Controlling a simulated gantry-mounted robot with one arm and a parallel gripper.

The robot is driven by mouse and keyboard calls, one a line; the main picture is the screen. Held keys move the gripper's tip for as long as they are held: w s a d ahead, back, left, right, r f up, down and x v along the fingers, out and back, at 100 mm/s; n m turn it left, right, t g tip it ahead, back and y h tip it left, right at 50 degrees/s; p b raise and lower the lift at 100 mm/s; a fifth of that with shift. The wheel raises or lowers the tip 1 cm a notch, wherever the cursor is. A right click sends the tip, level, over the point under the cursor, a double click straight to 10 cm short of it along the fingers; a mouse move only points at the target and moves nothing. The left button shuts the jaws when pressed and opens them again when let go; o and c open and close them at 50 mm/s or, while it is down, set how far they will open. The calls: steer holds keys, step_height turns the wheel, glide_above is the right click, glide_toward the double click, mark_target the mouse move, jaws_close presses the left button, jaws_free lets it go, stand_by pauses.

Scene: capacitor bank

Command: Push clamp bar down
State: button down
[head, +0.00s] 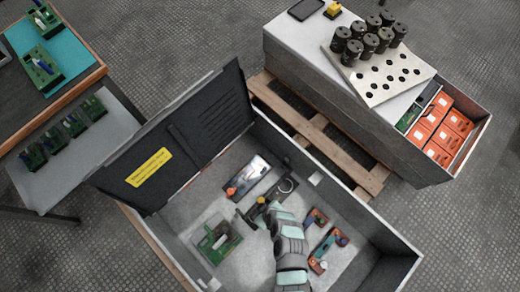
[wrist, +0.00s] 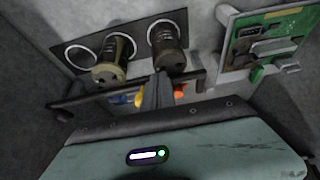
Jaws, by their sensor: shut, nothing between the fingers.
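The clamp bar (wrist: 90,99) is a dark bar that runs across the wrist view, just in front of two cylindrical capacitors. The capacitors, one olive (wrist: 112,62) and one dark brown (wrist: 168,48), stand in a dark plate (wrist: 125,32) beside an empty ring (wrist: 83,57). My gripper (wrist: 160,80) is shut and empty, its fingertips at the middle of the bar; I cannot tell whether they touch it. In the head view my gripper (head: 268,215) is inside the open box, over the dark clamp bar (head: 248,219), and hides part of it.
The box (head: 375,225) has raised walls and an open lid (head: 190,135) on the left. A green circuit board (head: 217,241) lies left of my gripper; an orange-and-blue module (head: 328,248) lies right. A grey cabinet (head: 310,60) with spare capacitors stands behind.

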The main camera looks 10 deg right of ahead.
stand_by(0.5)
step_height(320, 180, up, 5)
steer(key=p, duration=0.3)
steer(key=shift+d+p, duration=0.1)
steer(key=shift+p, duration=0.2)
steer(key=s+d+r+p, duration=0.1)
steer(key=s+d+r, duration=0.1)
steer(key=s+d, duration=0.3)
steer(key=s, duration=0.2)
steer(key=shift+s+p, duration=0.3)
steer(key=shift+s, duration=0.1)
